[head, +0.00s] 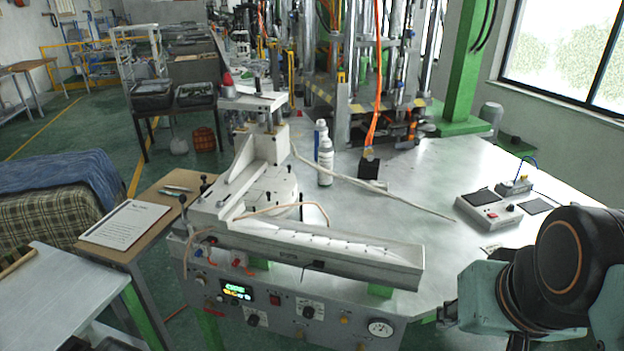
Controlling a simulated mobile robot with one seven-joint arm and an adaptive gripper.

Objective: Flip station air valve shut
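The wax injection station's front panel (280,325) faces me at the lower middle. It carries a lit green display (237,291), a red switch (274,300), black knobs (308,312) and a round white pressure gauge (380,327) at its right end. Small orange-red parts (238,263) sit near its upper left. I cannot tell for certain which fitting is the air valve, or its position. My teal and black arm fills the lower right, to the right of the panel.
A long pale trough (320,250) juts out above the panel. The metal table (440,200) behind holds white bottles (324,160) and a control box (488,211). A side table with a paper sheet (125,224) stands left. The table's middle right is largely clear.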

